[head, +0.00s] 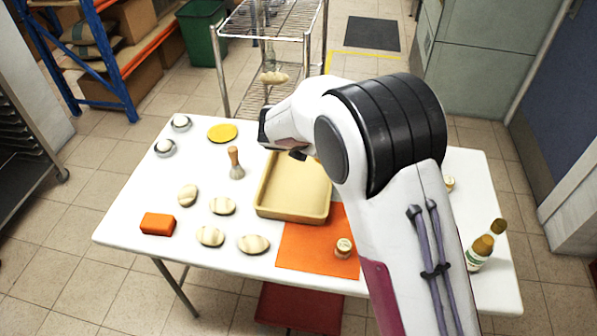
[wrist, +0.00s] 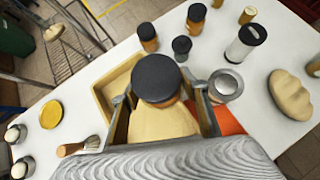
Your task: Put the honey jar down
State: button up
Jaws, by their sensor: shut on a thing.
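In the wrist view my gripper (wrist: 163,90) is shut on the honey jar (wrist: 157,78), which has a dark round lid and an amber body mostly hidden below it. The jar appears above the tan tray (wrist: 104,88) and near the orange mat (wrist: 230,122); its exact height I cannot tell. In the head view my arm hides the fingers and the jar. The tray (head: 291,213) stands on the white table there, with the orange mat (head: 300,250) in front of it. A small light-lidded jar (head: 343,247) stands on the mat.
A wooden-handled brush (head: 235,163), yellow disc (head: 222,133), orange block (head: 157,223) and several bread rolls (head: 222,206) lie left of the tray. Bottles (head: 480,252) stand at right. Dark-lidded jars (wrist: 148,37) and a black-topped white container (wrist: 246,42) show in the wrist view.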

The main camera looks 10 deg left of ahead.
jog(key=s+a+n, duration=0.1)
jog(key=s+a, duration=0.2)
jog(key=a, duration=0.4)
send_over(295, 197)
notch_tip(295, 197, down, 4)
jog(key=shift+f+y, duration=0.4)
jog(key=shift+f, duration=0.1)
jog(key=shift+f, duration=3.1)
jog(key=shift+f, duration=1.9)
